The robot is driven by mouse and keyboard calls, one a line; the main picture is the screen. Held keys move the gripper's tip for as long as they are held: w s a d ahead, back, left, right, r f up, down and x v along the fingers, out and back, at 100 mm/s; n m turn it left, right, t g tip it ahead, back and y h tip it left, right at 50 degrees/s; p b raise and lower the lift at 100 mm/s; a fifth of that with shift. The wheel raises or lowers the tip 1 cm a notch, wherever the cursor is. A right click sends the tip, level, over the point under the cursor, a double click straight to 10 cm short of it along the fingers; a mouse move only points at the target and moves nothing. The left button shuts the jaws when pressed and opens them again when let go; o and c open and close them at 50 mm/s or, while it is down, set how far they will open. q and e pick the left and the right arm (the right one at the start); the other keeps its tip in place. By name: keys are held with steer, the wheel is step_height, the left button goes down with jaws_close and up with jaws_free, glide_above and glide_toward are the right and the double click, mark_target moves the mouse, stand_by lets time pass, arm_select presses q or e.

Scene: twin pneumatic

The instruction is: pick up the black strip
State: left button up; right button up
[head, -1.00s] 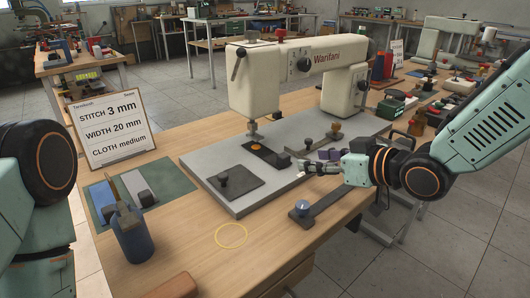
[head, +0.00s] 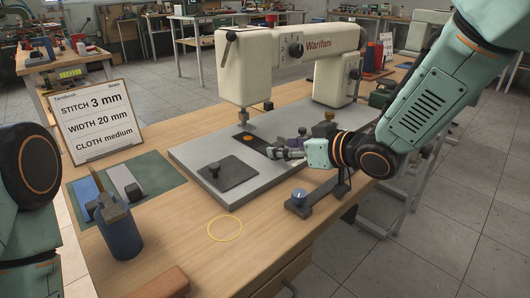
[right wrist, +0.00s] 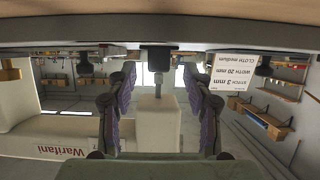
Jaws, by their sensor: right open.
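A black strip (head: 254,143) with an orange round spot lies on the grey metal plate (head: 205,157), under the needle end of the cream sewing machine (head: 245,75). My right gripper (head: 280,153) is low over the plate at the strip's right end, its fingers pointing left. In the right wrist view, which is upside down, its two fingers (right wrist: 163,108) stand apart with nothing held between them. I cannot tell whether they touch the strip. At the left edge only part of my left arm shows, with its gripper out of view.
A dark square plate with a knob (head: 227,172) lies left of the strip. A dark bar with a blue knob (head: 299,198) is in front. The front table is mostly clear.

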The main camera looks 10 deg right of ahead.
steer(key=shift+x, duration=0.75)
steer(key=shift+s+d+r, duration=0.1)
steer(key=shift+d+r, duration=0.05)
steer(key=shift+c, duration=0.3)
steer(key=c, duration=0.3)
jaws_close()
